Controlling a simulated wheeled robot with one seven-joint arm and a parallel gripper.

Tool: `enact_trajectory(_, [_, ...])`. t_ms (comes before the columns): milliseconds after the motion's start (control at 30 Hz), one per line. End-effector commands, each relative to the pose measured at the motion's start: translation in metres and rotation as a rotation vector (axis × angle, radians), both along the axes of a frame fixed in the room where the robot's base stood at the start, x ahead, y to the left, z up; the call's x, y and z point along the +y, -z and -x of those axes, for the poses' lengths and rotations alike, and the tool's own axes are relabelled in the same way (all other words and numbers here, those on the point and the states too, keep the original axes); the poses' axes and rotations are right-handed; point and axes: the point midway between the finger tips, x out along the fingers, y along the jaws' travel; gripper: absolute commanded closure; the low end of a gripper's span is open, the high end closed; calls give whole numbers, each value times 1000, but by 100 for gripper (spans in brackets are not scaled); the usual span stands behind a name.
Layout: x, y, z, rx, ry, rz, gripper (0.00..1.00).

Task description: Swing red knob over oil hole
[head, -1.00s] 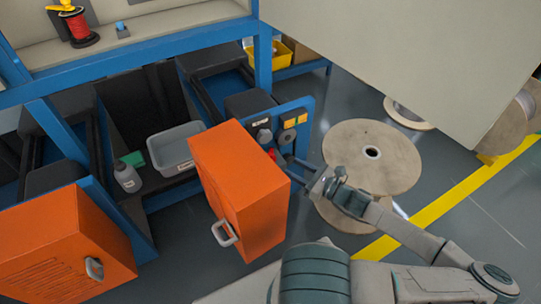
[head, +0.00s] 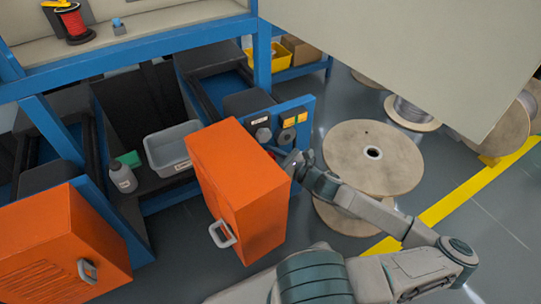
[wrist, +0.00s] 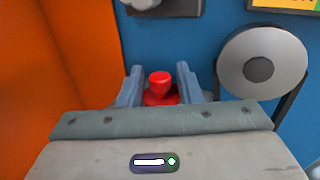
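The red knob (wrist: 160,88) is in the middle of the wrist view, in front of a blue panel (wrist: 215,28). My gripper (wrist: 159,70) is open, with one grey finger on each side of the knob. Small gaps show between the fingers and the knob's top; its base is partly hidden by my gripper body. In the head view my gripper (head: 292,162) is at the blue panel, just right of the orange door (head: 222,165), and I cannot make out the knob there. I cannot identify the oil hole in either view.
The orange door stands close on the left in the wrist view (wrist: 50,70). A round grey pulley (wrist: 262,62) is right of the knob. A grey bin (head: 172,150) and a bottle (head: 123,178) stand left of the door.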

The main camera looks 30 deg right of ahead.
Motion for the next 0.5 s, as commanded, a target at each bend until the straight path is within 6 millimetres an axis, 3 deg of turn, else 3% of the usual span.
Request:
enact_trajectory(33, [0,0,0,0,0,0,83])
enact_trajectory(100, [0,0,0,0,0,0,100])
enact_trajectory(500, [4,-1,-1,-3,79,-6,100])
